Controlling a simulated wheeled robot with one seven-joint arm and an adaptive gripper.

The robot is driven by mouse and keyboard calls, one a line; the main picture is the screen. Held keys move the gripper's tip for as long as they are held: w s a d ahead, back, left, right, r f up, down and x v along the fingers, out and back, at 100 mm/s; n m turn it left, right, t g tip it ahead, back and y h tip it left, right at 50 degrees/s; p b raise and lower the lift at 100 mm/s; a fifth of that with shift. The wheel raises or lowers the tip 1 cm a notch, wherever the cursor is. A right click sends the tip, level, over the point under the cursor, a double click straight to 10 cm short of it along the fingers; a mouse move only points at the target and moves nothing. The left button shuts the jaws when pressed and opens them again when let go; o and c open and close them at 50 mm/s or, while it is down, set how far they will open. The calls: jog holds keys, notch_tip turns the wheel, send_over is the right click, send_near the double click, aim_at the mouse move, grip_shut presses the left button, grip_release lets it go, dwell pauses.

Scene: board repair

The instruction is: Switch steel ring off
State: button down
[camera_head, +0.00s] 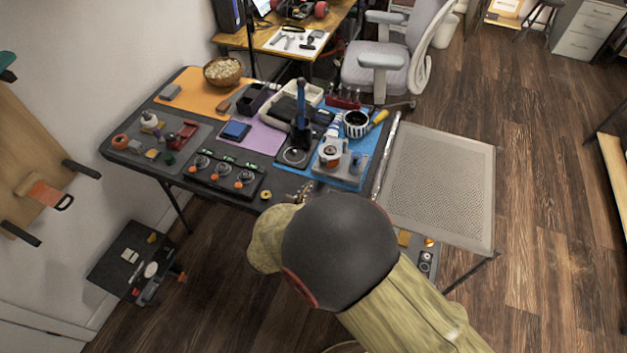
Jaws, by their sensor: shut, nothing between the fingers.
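A round steel-coloured ring (294,155) lies on a small dark square base near the front middle of the table, below a blue-handled upright tool. I take this as the steel ring, but it is small and I cannot read its switch state. My gripper (302,192) shows only as a small tip at the table's front edge, mostly hidden behind my dark round arm joint. It is shut and empty, just in front of the ring and apart from it as far as I can see.
A dark panel with several knobs (224,174) lies left of the ring. A wooden bowl (222,71) stands at the back. A perforated panel (440,180) extends right of the table.

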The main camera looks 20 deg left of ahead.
jog(key=b+x, duration=0.3)
jog(key=x, duration=0.5)
jog(key=shift+d+f, duration=0.1)
jog(key=shift+f, duration=0.05)
jog(key=shift+w+f, duration=0.15)
jog(key=shift+w, duration=0.5)
